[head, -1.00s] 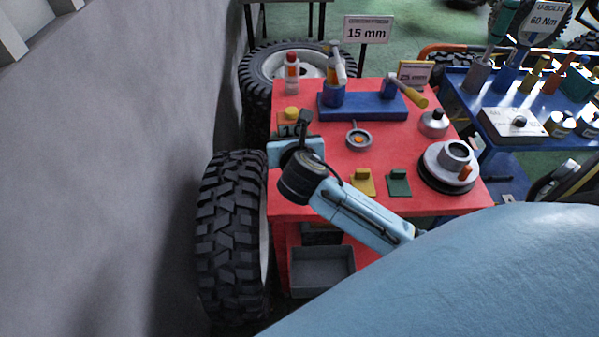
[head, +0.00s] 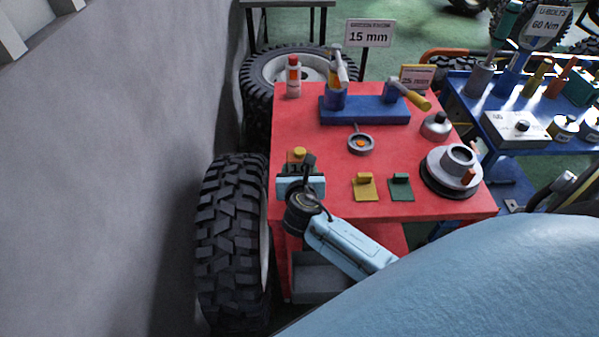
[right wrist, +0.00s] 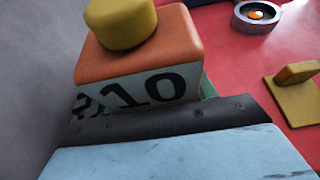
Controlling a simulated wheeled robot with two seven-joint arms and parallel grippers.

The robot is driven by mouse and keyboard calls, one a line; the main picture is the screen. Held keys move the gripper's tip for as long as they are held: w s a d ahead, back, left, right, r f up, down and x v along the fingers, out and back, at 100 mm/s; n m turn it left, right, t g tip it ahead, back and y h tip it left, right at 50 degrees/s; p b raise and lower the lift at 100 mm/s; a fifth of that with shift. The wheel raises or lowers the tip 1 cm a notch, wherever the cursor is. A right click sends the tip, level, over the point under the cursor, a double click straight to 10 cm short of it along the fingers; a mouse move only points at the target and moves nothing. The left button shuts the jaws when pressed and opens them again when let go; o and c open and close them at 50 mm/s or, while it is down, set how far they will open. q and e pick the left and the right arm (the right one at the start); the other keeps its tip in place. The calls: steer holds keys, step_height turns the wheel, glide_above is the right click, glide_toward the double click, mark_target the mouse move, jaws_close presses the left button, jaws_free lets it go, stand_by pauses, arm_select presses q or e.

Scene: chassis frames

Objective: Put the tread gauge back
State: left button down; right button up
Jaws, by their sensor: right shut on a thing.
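My right gripper (head: 298,174) is at the near left corner of the red table (head: 320,140). It is shut on an orange block (head: 308,157) with a round yellow knob on top and a pale face marked "10". The block also shows in the right wrist view (right wrist: 140,45), upright just beyond the dark edge of the gripper; the fingertips are hidden there. I cannot tell from any label whether this block is the tread gauge. A blue stand (head: 365,111) at the back holds a grey upright tool and a yellow-handled tool. My left gripper is out of view.
A grey ring with an orange centre (head: 361,144), a yellow plate (head: 365,188), a green plate (head: 401,188), a silver round pot (head: 436,126) and a hub (head: 443,178) stand on the table. A tyre (head: 228,230) and grey wall are left. The table's left middle is clear.

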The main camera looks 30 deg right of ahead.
steer(key=shift+r, duration=0.1)
steer(key=o, duration=0.8)
steer(key=shift+f, duration=0.2)
steer(key=o, duration=0.4)
steer(key=shift+o, duration=0.2)
steer(key=shift+r, duration=0.25)
steer(key=p+v, duration=0.2)
steer(key=v, duration=1)
steer(key=shift+f, duration=0.1)
